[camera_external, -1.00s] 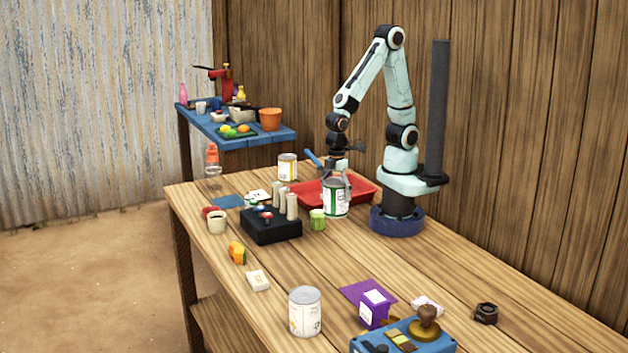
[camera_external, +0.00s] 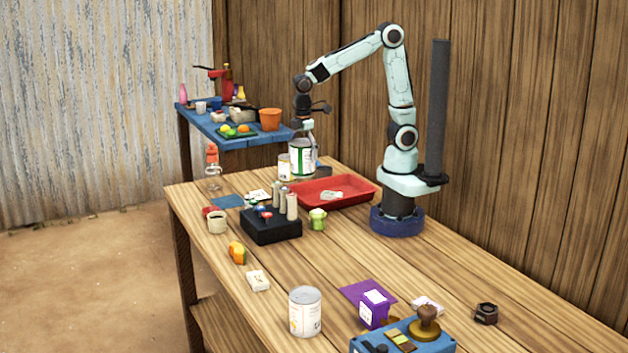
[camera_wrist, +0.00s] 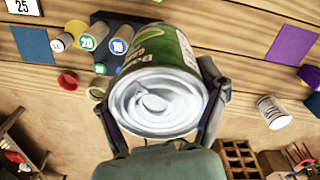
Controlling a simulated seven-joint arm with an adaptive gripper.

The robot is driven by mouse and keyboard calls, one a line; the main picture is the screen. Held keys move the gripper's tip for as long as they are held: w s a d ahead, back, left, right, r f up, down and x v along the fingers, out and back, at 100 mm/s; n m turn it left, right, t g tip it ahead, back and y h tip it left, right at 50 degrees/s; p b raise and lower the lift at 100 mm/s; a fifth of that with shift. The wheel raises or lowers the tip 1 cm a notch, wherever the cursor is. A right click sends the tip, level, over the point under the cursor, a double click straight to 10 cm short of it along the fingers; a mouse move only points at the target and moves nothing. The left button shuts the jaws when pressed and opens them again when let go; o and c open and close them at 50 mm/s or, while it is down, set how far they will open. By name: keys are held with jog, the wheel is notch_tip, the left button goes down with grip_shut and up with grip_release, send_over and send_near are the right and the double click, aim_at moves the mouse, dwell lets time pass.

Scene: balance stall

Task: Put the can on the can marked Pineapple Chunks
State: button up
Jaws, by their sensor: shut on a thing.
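My gripper (camera_external: 303,141) is shut on a can with a green and white label (camera_external: 301,160). The can is held roughly upright, in the air above the far end of the table. In the wrist view, its silver end (camera_wrist: 155,102) faces the camera between the two fingers. A second can, white and yellow (camera_external: 284,168), shows just left of the held can, which partly covers it; I cannot tell the gap between them. A third can, white with a pale label (camera_external: 305,312), stands upright near the table's front.
A red tray (camera_external: 359,192) with a small pale item lies right of the held can. The table's middle right is clear.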

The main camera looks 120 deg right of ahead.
jog(key=s+d+r+m, duration=0.2)
jog(key=s+d+m, duration=0.1)
jog(key=d, duration=0.6)
jog(key=s+d+r+m, duration=0.2)
jog(key=s+d+m, duration=0.1)
jog(key=d, duration=0.7)
jog(key=s+d+m, duration=0.4)
jog(key=s+d, duration=0.4)
jog(key=s, duration=0.4)
send_near(287, 156)
jog(key=shift+a, duration=0.3)
jog(key=shift+d+f, duration=0.15)
jog(key=shift+f, duration=1.6)
jog(key=shift+f, duration=0.1)
